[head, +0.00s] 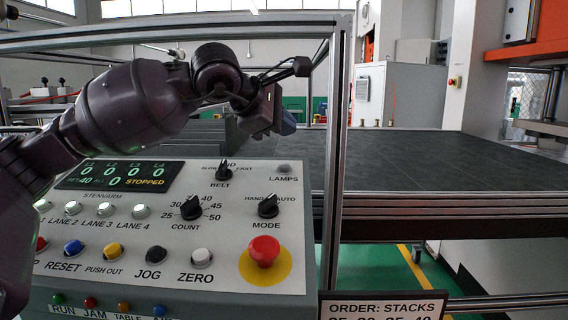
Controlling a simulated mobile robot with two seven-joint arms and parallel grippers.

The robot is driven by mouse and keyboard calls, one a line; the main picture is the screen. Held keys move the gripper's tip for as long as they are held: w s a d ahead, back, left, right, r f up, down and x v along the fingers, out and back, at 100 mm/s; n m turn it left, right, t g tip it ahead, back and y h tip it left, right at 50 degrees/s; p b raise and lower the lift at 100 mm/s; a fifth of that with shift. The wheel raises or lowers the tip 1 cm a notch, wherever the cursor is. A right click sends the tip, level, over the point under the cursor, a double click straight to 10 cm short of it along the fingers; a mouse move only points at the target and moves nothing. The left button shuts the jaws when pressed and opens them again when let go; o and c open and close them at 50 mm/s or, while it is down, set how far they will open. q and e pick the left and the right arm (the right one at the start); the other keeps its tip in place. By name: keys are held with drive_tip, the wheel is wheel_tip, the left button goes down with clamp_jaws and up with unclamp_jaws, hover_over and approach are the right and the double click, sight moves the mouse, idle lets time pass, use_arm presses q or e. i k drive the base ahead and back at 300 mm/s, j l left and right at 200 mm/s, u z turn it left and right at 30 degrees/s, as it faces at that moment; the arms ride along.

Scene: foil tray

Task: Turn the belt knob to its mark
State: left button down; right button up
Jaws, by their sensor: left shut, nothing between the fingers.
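The belt knob (223,172) is a small black knob above the label BELT on the grey control panel (140,275). Its pointer stands about straight up, between the partly readable SLOW and FAST marks. My left gripper (286,122) is above and to the right of the knob, past the panel's top edge and clear of the knob. It is shut and empty; its fingers are small and partly hidden by the wrist. My right gripper is not in view.
The black count knob (186,207) and mode knob (268,207) sit below the belt knob. A red emergency button (264,251) stands out at lower right. The display (115,175) reads STOPPED. A metal frame post (332,160) rises right of the panel, before a dark belt surface (420,160).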

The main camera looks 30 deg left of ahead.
sight(222, 173)
drive_tip(key=k, duration=1)
